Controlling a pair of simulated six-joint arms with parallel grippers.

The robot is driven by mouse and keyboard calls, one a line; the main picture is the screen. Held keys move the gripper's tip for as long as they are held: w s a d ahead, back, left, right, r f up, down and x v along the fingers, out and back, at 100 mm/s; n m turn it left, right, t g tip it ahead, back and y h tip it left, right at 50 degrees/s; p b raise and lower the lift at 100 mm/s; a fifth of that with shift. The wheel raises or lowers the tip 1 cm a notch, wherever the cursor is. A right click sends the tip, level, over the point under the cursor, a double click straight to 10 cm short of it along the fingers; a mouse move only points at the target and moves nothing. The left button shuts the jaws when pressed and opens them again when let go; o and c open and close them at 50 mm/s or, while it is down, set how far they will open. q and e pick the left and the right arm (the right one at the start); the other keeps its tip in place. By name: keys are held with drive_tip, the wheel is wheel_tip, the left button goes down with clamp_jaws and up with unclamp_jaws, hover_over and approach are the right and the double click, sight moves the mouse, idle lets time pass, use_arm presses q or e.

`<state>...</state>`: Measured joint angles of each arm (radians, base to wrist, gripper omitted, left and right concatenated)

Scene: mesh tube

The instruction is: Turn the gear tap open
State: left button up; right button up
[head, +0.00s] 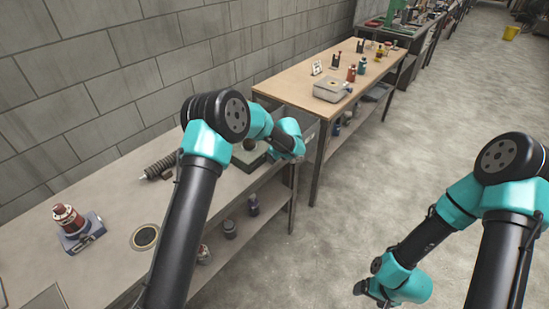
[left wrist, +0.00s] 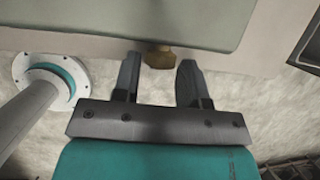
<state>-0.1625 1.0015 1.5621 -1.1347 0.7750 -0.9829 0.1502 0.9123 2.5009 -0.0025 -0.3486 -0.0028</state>
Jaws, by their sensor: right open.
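A small brass-coloured piece (left wrist: 158,57), which may be the gear tap, sticks out from the edge of a pale grey-green body (left wrist: 150,22) in the left wrist view. My left gripper (left wrist: 160,72) has its two fingers apart, one on each side of the brass piece, with gaps between. In the head view its tips are hidden behind my left arm, at the bench's right end. There a grey box (head: 243,160) with a dark round part on top is partly covered by the arm. My right gripper (head: 366,290) hangs low over the floor, away from the bench.
The near bench (head: 115,205) carries a dark ribbed cylinder (head: 160,166), a red-topped item on a blue-grey base (head: 82,230) and a round disc (head: 145,237). Jars stand on its lower shelf. A wooden table (head: 300,89) stands beyond.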

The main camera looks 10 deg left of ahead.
use_arm(q)
drive_tip(key=v, duration=1.6)
drive_tip(key=shift+r, duration=0.4)
drive_tip(key=shift+s+d, duration=0.1)
drive_tip(key=shift+s, duration=0.05)
